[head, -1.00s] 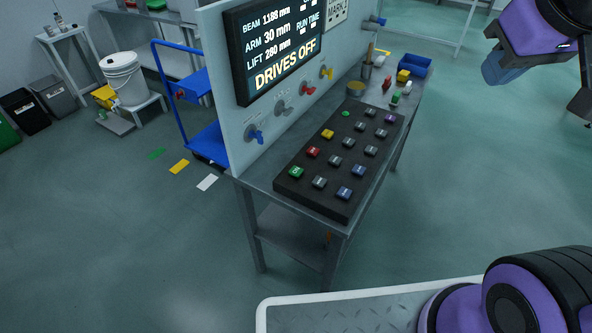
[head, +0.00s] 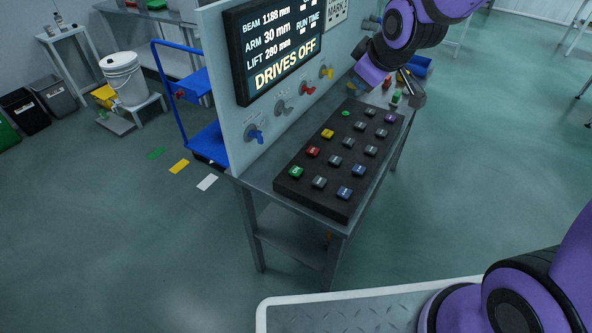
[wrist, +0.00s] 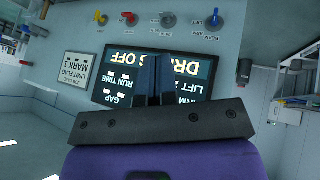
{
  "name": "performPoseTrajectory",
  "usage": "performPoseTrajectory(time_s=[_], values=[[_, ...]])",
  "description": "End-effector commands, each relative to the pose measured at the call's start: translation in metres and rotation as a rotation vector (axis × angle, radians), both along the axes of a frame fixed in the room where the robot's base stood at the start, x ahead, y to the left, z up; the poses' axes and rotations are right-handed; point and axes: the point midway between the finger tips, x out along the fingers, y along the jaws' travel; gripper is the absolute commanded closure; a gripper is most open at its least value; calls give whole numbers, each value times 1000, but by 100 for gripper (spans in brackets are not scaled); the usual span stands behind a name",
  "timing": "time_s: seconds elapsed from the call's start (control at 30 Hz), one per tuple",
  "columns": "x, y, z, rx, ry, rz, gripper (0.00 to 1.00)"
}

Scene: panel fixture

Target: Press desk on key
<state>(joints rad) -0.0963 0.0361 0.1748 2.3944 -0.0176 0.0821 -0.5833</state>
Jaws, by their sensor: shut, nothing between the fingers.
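The desk is a black key panel (head: 318,200) on a grey table, with rows of square keys. A green key (head: 296,172), its small label seeming to read ON, sits at the near left corner. A red key (head: 313,151) and a yellow key (head: 327,133) lie beyond it in the same row. My gripper (wrist: 153,80) is shut and empty in the wrist view, pointing toward the upright board. In the head view my purple hand (head: 372,72) is above the table's far end, beyond the panel and well away from the green key.
The upright board (head: 222,60) carries a screen (head: 278,50) reading DRIVES OFF; it also shows in the wrist view (wrist: 152,78). Coloured knobs (head: 254,134) stick out below it. Small items and a blue bin (head: 420,66) stand at the table's far end. Space above the keys is clear.

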Motion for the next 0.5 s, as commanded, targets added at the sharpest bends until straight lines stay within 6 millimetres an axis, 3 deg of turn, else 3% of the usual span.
performPoseTrajectory(time_s=[0.2, 0.5], values=[[27, 33, -47, -21, -37, 137, 100], [49, 80, -113, -37, -105, 311, 100]])
